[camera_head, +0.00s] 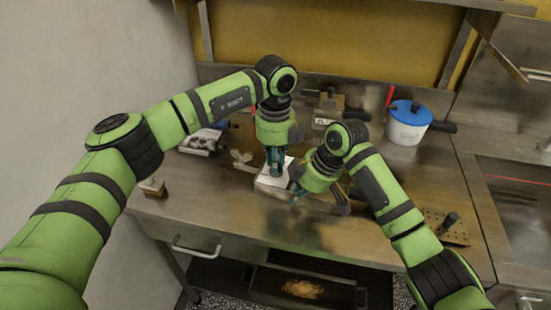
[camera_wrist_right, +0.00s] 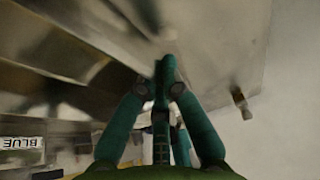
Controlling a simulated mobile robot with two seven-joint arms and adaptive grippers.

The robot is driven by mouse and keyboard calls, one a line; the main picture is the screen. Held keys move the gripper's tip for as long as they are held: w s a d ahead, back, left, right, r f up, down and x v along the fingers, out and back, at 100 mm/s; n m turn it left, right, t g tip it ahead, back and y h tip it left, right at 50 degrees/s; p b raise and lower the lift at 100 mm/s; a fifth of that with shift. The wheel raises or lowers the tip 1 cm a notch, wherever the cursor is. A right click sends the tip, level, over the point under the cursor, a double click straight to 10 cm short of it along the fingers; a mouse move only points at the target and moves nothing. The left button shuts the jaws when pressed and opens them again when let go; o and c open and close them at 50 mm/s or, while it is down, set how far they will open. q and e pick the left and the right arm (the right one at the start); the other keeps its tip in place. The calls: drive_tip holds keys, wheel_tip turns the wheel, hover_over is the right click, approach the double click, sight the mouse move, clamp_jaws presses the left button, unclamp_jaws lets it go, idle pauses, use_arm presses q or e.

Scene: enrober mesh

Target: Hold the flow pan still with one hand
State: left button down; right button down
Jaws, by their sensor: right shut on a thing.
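The flow pan (camera_head: 320,208) looks like a shallow metal tray on the middle of the steel worktop, partly hidden by my arms. A white block or sheet (camera_head: 268,182) shows at its left end. My right gripper (camera_head: 296,194) is low at the pan's near side, shut on what looks like its thin metal rim. The right wrist view shows its fingers (camera_wrist_right: 164,72) closed together at a metal edge. My left gripper (camera_head: 275,168) points down over the white piece. Its fingertips are too small to tell their opening or whether they touch.
A white pot with a blue lid (camera_head: 410,115) stands at the back right. A tray of dark items (camera_head: 200,141) is at the back left, and a small brown block (camera_head: 152,187) at the left edge. A perforated plate (camera_head: 447,228) lies at the right. The front worktop is clear.

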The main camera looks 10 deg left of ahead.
use_arm(q)
drive_tip(key=shift+m, duration=0.3)
drive_tip(key=m, duration=0.4)
drive_tip(key=shift+a, duration=0.1)
drive_tip(key=shift+w+m, duration=0.1)
drive_tip(key=shift+m, duration=2)
drive_tip(key=c, duration=1.1)
unclamp_jaws()
drive_tip(key=shift+a, duration=0.1)
drive_tip(key=shift+c, duration=0.2)
